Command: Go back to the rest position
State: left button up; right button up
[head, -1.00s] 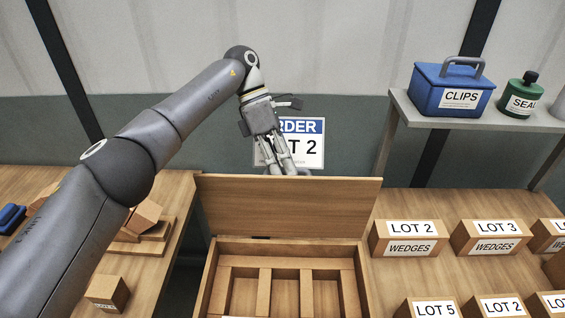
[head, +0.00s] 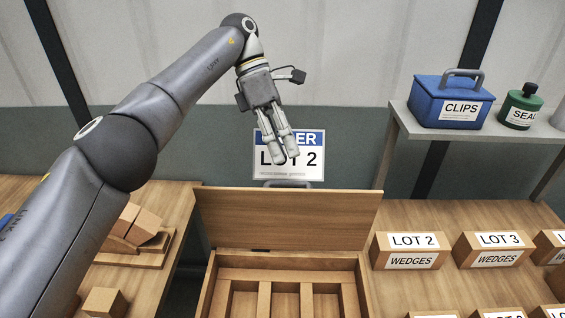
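My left gripper (head: 287,160) hangs in the air in front of the order sign (head: 300,170), its fingers pointing down. It is apart from the box below, and nothing shows between its fingers. How far the fingers are spread is hard to tell. The wooden box (head: 210,290) stands open with its lid (head: 285,218) raised at the back. Its visible compartments look empty. The sign reads LOT 2 and is partly covered by the gripper. My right gripper is not in view.
Wedge boxes labelled LOT 2 (head: 408,250) and LOT 3 (head: 493,248) stand on the right table. A shelf (head: 480,145) above holds a blue CLIPS box (head: 450,98) and a green bottle (head: 520,105). Wooden blocks (head: 144,226) lie on the left table.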

pick_arm(q)
jog(key=shift+r, duration=0.65)
jog(key=shift+r, duration=0.1)
